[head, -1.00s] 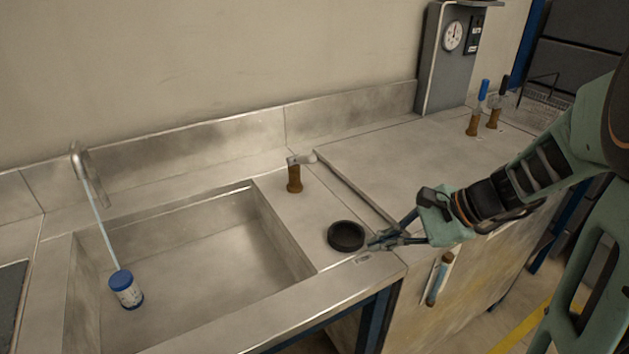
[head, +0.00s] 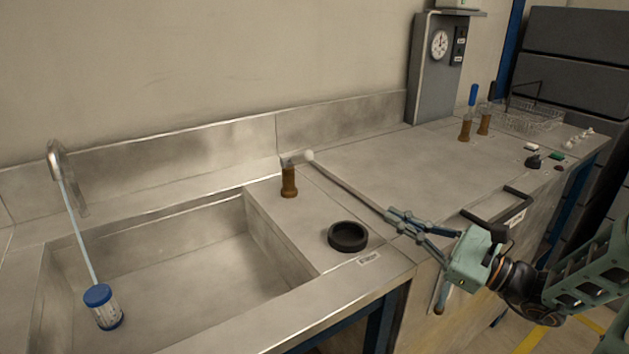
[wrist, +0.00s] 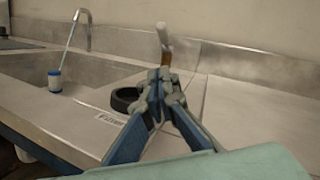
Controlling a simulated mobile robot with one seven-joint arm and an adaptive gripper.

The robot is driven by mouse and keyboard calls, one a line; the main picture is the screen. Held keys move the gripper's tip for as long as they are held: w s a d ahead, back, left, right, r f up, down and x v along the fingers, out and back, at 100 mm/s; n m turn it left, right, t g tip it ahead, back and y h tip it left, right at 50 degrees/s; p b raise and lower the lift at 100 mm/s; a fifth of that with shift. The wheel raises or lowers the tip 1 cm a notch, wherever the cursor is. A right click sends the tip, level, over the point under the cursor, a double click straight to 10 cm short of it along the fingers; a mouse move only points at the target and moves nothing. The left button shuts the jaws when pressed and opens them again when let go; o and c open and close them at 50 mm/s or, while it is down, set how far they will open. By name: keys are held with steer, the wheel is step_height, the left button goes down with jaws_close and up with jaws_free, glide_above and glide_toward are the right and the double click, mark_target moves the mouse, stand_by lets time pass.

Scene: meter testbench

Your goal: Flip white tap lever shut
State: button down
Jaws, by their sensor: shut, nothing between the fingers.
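The white tap lever (head: 299,157) sits on top of a brown valve body (head: 289,182) on the steel counter, right of the sink. The lever lies sideways, its rounded end pointing right. In the wrist view the white lever (wrist: 163,34) shows just beyond my fingertips. My gripper (head: 391,214) is shut and empty, over the counter's front edge, to the right of and nearer than the tap. It is apart from the lever. In the wrist view my gripper (wrist: 160,76) hides the lower part of the valve body.
A black ring (head: 347,236) lies on the counter between tap and gripper. Water runs from the faucet (head: 62,170) into a blue-topped container (head: 102,307) in the sink. A blue-handled tap (head: 466,125) and a gauge box (head: 437,68) stand farther right. A black handle (head: 498,214) is near my arm.

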steer(key=shift+w+d+r+t, duration=0.1)
steer(key=shift+d+t, duration=0.2)
steer(key=shift+t, duration=0.1)
steer(key=shift+a, duration=0.1)
steer(key=b, duration=0.3)
glide_toward(297, 159)
steer(key=w+a, duration=0.3)
steer(key=w, duration=0.1)
steer(key=shift+w, duration=0.25)
steer(key=shift+r, duration=0.15)
